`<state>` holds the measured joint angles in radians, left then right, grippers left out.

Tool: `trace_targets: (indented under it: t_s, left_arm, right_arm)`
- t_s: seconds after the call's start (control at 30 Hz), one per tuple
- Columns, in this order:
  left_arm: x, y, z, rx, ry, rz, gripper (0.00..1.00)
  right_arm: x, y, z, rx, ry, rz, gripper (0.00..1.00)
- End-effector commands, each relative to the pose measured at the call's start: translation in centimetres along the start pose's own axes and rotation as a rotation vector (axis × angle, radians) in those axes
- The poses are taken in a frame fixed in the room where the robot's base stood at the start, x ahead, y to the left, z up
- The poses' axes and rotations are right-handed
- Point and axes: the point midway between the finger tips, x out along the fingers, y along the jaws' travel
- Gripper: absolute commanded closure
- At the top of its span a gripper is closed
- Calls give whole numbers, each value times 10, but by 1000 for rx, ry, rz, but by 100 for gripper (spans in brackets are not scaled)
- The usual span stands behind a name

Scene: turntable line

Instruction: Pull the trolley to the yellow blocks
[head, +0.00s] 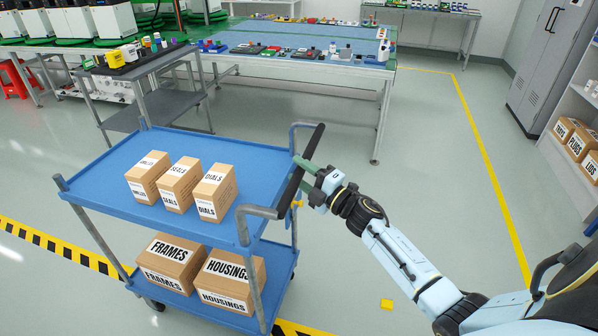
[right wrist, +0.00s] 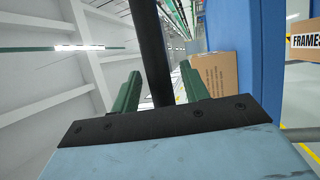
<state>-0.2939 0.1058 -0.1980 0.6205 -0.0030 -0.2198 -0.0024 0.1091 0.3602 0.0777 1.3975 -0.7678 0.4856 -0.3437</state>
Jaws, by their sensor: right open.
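The blue trolley (head: 108,186) stands at the left of the head view, with two decks and a dark push handle (head: 300,168) on its right side. My right gripper (head: 306,168) is at this handle. In the right wrist view the dark handle bar (right wrist: 152,50) runs between the two green fingers of the gripper (right wrist: 160,85), which are apart and open around it. One yellow block (head: 387,304) lies on the floor right of the trolley, near the bottom of the head view. My left gripper is out of view.
Three small boxes (head: 181,184) stand on the top deck and two larger boxes (head: 228,281) on the lower one. A grey side table (head: 165,104) and a long workbench (head: 300,70) stand behind. Shelves and a grey cabinet (head: 548,65) line the right.

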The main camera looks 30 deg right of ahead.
Motion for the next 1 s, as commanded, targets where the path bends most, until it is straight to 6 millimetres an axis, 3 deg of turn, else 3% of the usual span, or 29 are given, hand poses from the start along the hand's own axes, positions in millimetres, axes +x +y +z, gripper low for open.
trace_targets:
  t_s: [0.37, 0.7, 1.0]
  left_arm:
    - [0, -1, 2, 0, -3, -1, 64]
    - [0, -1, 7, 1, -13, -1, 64]
    - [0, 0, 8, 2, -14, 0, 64]
  right_arm:
    - [6, 0, 0, 0, 0, -1, 55]
    - [6, 0, 0, 0, -1, -1, 98]
    - [6, 0, 0, 0, 3, -2, 100]
